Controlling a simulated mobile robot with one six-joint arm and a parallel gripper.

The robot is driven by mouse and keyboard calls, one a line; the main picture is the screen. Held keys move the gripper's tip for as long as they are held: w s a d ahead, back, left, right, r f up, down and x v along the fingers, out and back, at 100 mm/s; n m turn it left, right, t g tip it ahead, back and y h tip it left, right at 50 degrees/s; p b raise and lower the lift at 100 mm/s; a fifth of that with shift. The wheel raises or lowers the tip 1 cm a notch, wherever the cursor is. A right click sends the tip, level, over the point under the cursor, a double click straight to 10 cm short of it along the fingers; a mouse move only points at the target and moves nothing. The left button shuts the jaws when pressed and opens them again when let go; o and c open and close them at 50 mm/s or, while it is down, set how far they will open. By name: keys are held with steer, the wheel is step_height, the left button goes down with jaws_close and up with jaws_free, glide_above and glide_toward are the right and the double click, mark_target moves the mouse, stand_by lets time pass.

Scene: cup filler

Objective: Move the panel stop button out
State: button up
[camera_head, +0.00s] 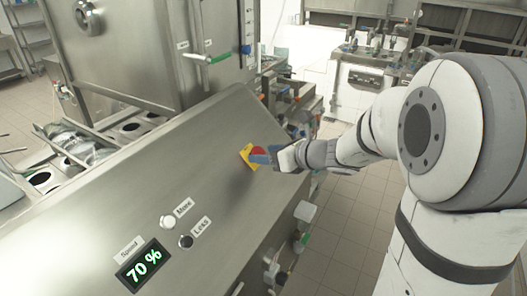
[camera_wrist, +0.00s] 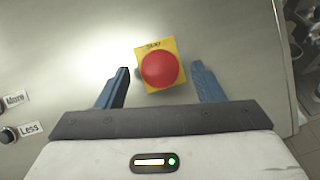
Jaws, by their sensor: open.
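The panel stop button is a round red knob (camera_wrist: 161,70) on a yellow square plate (camera_wrist: 143,48), fixed to the sloped steel panel. In the head view the red knob (camera_head: 258,151) and yellow plate (camera_head: 247,157) are partly covered by my gripper (camera_head: 262,155). In the wrist view my gripper (camera_wrist: 160,88) is open, with one blue finger to the left of the button and one to the right. There are gaps between the fingers and the knob. I cannot tell how far the fingertips are from the panel surface.
The steel panel (camera_head: 130,190) also carries a speed display (camera_head: 143,265) reading 70 %, a white More button (camera_head: 167,222) and a dark Less button (camera_head: 186,241). Tiled floor (camera_head: 345,225) is free right of the panel.

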steer(key=shift+x, duration=1.35)
steer(key=shift+c, duration=0.5)
